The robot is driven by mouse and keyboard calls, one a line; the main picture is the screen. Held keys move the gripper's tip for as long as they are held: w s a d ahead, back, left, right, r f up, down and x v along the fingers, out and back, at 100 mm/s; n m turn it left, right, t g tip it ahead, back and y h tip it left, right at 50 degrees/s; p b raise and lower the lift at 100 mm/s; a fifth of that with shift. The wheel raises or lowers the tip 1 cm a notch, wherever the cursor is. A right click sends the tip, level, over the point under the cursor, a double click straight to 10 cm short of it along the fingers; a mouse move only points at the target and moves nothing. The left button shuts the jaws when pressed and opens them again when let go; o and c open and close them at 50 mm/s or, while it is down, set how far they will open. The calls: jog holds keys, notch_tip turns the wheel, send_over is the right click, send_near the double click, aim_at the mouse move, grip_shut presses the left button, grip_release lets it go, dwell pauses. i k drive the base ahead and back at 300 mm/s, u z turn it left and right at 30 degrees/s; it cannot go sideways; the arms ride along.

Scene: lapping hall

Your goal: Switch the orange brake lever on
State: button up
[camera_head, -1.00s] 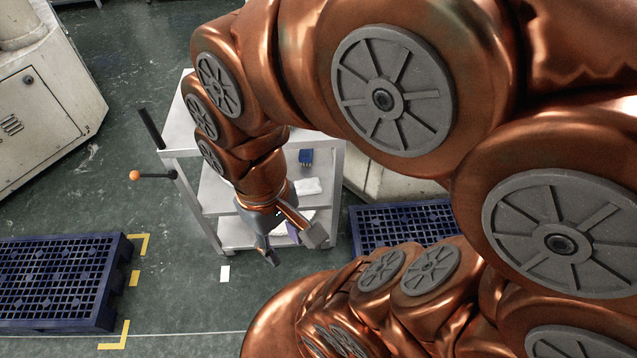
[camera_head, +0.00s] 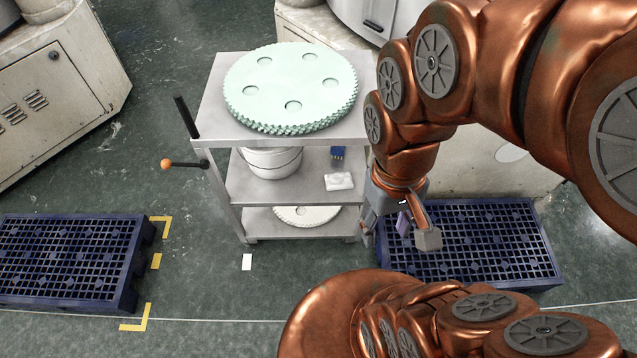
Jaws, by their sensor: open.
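The brake lever is a thin dark rod with an orange ball (camera_head: 166,164) at its end. It sticks out to the left from the upper left side of a grey metal trolley (camera_head: 215,105), roughly level. My gripper (camera_head: 398,242) is open and points down, to the right of the trolley and above a blue pallet. It is well apart from the lever, on the opposite side of the trolley. Nothing shows between its fingers except a small purple part near the wrist.
The trolley carries pale green toothed discs (camera_head: 290,80), a white bucket (camera_head: 271,162), a white cloth (camera_head: 339,181) and a blue box (camera_head: 338,153). A black handle (camera_head: 186,116) rises at its left. Blue pallets stand left (camera_head: 65,260) and right (camera_head: 480,250). Floor left of the trolley is clear.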

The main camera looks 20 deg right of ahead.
aim_at(166, 165)
jog(key=z, duration=0.55)
jog(key=k, duration=1.3)
jog(key=u, duration=0.5)
jog(key=i, duration=0.9)
jog(key=u, duration=1.35)
jog(key=i, duration=0.25)
jog(key=u, duration=0.15)
